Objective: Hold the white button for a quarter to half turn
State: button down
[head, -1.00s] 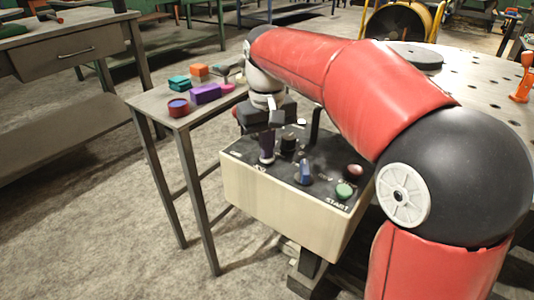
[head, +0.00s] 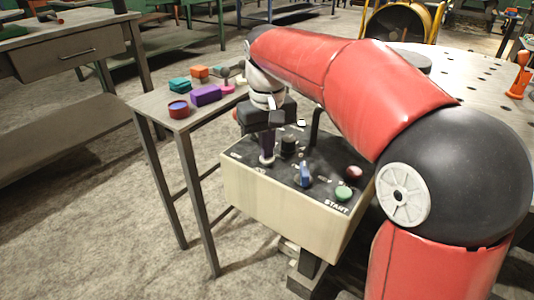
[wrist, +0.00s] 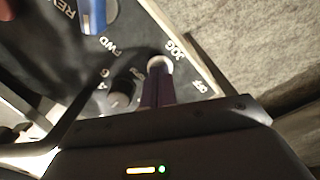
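The white button (wrist: 160,62) is by the JOG label on the control box's dark top panel. It also shows as a pale ring below my fingers in the head view (head: 267,161). My gripper (wrist: 157,78) has its two dark purple fingers together, with nothing between them. The fingertips are over the white button and look in contact with it, but they hide part of it; I cannot tell how far it is pressed. The gripper points down in the head view (head: 267,154).
The box (head: 280,200) also carries a blue switch (head: 304,175), black knob (head: 288,145), red button (head: 354,172) and green START button (head: 343,193). A holed metal table (head: 480,95) with an orange clamp (head: 520,78) and dark disc (head: 415,63) stands behind my arm. Coloured blocks lie on a side table (head: 150,103).

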notch_tip(320, 180, up, 6)
jog(key=p, duration=0.4)
jog(key=shift+p, duration=0.3)
notch_tip(320, 180, up, 2)
jog(key=shift+r+b, duration=0.2)
jog(key=shift+b, duration=0.1)
jog(key=s+d+f+m+t, duration=0.2)
jog(key=s+d+f, duration=0.2)
jog(key=s+d, duration=0.3)
jog(key=s+d+f+m+t, duration=0.2)
jog(key=s+d+f, duration=0.3)
jog(key=s, duration=0.8)
jog(key=shift+d+f+t, duration=0.3)
jog(key=shift+d+t, duration=0.5)
jog(key=shift+d, duration=0.1)
jog(key=shift+s, duration=0.1)
dwell(0.5)
